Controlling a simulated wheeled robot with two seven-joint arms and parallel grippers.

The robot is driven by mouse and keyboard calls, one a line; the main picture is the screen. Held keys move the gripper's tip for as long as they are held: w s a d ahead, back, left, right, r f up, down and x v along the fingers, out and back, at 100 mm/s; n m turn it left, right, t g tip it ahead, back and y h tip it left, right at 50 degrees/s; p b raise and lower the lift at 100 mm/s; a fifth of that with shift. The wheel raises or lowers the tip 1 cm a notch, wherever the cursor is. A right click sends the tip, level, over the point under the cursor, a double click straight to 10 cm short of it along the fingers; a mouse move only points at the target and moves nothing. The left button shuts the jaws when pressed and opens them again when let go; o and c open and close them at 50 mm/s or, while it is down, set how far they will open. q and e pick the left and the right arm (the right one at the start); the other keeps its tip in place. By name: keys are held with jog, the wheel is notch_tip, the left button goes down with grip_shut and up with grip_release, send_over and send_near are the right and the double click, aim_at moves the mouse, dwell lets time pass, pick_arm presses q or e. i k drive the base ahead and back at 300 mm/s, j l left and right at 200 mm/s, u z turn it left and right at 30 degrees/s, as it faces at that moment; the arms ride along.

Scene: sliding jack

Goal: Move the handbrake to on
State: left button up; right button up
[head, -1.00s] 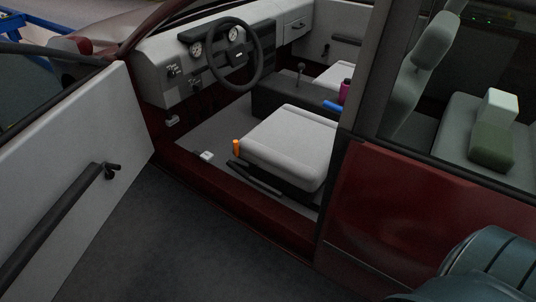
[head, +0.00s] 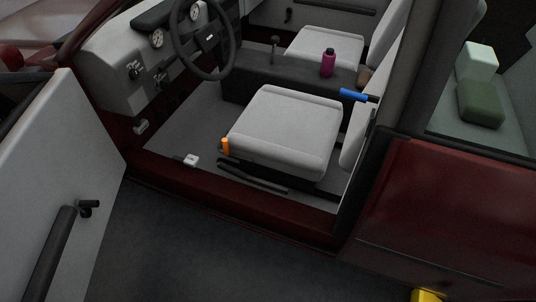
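A lever with a blue grip (head: 353,95) lies nearly level by the centre console (head: 250,87), behind the near seat's cushion. It looks like the handbrake, but no label shows. An upright orange handle (head: 225,146) stands at the near front corner of that seat (head: 285,125). Neither of my grippers is in view, and nothing touches either handle.
The car's front door (head: 60,150) stands open on the left, with a dark bar handle. A sill (head: 230,200) and a dark pillar bound the opening. The steering wheel (head: 203,38) is ahead.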

aim_at(230, 169)
jog(key=i+j+z, duration=0.15)
jog(key=j+z, duration=0.2)
jog(key=j, duration=0.2)
jog(key=i+j+z, duration=0.15)
jog(key=j+z, duration=0.25)
jog(key=j, duration=0.15)
jog(key=j+z, duration=0.35)
jog(key=j, duration=0.2)
